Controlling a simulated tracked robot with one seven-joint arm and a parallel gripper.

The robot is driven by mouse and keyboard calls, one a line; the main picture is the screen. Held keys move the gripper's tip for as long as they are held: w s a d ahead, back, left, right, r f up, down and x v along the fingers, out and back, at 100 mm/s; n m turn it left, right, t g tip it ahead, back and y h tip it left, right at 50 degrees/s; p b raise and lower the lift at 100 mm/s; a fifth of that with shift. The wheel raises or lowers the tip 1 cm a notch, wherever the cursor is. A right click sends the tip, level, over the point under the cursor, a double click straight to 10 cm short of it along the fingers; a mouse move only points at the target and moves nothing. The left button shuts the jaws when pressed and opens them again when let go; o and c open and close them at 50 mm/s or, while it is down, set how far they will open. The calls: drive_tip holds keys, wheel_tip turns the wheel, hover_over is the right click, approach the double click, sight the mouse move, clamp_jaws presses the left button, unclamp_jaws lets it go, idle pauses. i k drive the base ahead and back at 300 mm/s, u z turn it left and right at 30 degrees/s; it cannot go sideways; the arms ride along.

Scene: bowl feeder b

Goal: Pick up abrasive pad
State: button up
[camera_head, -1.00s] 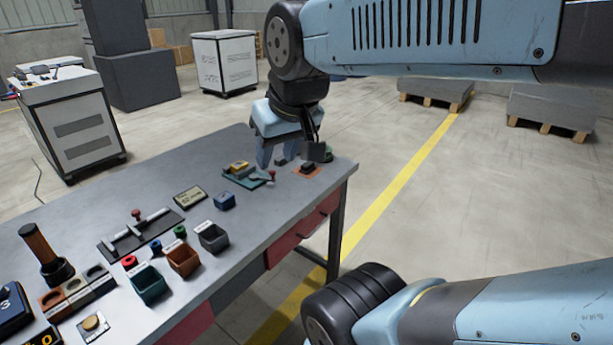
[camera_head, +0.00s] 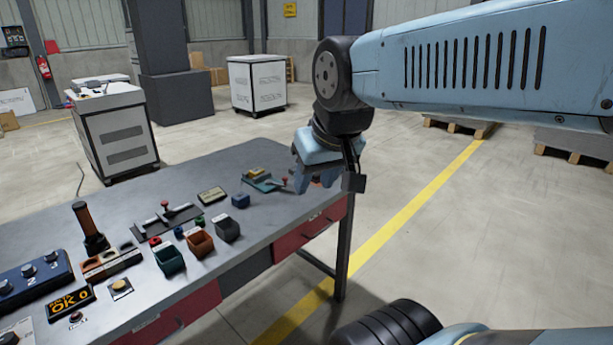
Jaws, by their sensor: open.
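My gripper (camera_head: 314,187) is open and points down over the far right end of the grey table (camera_head: 180,185). No object shows between its fingers. Its height above the tabletop is hard to judge. A teal plate (camera_head: 262,187) with a yellow block (camera_head: 256,173) lies just left of the gripper, with a red-knobbed handle (camera_head: 284,180) beside it. The gripper mostly hides the small items at that corner; only a bit of red-orange shows behind the fingers. I cannot tell for sure which item is the abrasive pad.
A blue block (camera_head: 240,201), a small display (camera_head: 212,194) and teal (camera_head: 170,261), orange (camera_head: 200,243) and grey (camera_head: 228,228) bins stand left of the gripper. A brown-handled tool (camera_head: 88,225) stands upright farther left. The table's right edge is close to the gripper.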

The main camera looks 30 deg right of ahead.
sight(315, 178)
drive_tip(key=z, duration=0.25)
drive_tip(key=i, duration=0.95)
drive_tip(key=z, duration=1.05)
drive_tip(key=i, duration=0.55)
drive_tip(key=z, duration=0.15)
drive_tip(key=k, duration=0.85)
drive_tip(key=z, duration=0.2)
drive_tip(key=i, duration=0.8)
drive_tip(key=u, duration=0.1)
